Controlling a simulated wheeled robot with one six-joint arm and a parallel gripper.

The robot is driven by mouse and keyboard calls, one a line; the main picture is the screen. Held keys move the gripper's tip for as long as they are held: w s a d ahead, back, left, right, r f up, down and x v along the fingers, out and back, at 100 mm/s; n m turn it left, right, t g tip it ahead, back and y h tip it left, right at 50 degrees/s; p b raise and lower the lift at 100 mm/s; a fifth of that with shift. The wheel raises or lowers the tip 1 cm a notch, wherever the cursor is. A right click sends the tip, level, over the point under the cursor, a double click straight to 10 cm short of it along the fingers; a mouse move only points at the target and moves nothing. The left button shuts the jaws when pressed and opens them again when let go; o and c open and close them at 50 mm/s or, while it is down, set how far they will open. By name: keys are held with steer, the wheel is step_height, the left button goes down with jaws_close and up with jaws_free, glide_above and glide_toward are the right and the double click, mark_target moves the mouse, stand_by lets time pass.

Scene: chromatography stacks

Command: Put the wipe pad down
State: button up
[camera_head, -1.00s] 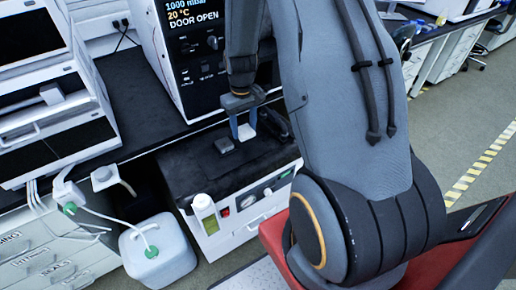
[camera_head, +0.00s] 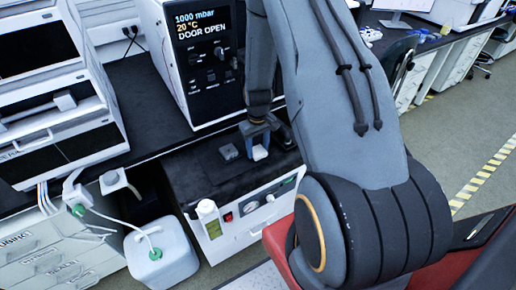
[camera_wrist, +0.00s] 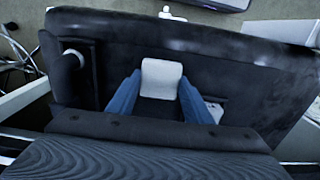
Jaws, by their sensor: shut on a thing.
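My gripper (camera_head: 259,140) points down over the black top of the low white unit (camera_head: 183,189). Its blue fingers are closed on the white wipe pad (camera_head: 260,153), which sits low, close to the black top. I cannot tell whether the pad touches it. In the wrist view the white pad (camera_wrist: 162,77) lies between the two blue fingers (camera_wrist: 158,100), and its lower end is in shadow.
An instrument with a display (camera_head: 203,62) stands behind. The black top's left part is clear.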

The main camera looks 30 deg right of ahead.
mark_target(258, 151)
steer(key=shift+f, duration=0.25)
steer(key=shift+f, duration=0.1)
steer(key=o, duration=1.2)
step_height(258, 151, up, 12)
steer(key=b, duration=0.3)
steer(key=shift+t, duration=0.7)
steer(key=s+a+r, duration=0.4)
steer(key=s+a, duration=0.1)
steer(key=s+a+r, duration=0.4)
steer(key=s+a, duration=0.1)
steer(key=s+a+r, duration=0.4)
steer(key=s+a, duration=0.1)
steer(key=shift+s+r, duration=0.2)
steer(key=shift+r, duration=0.2)
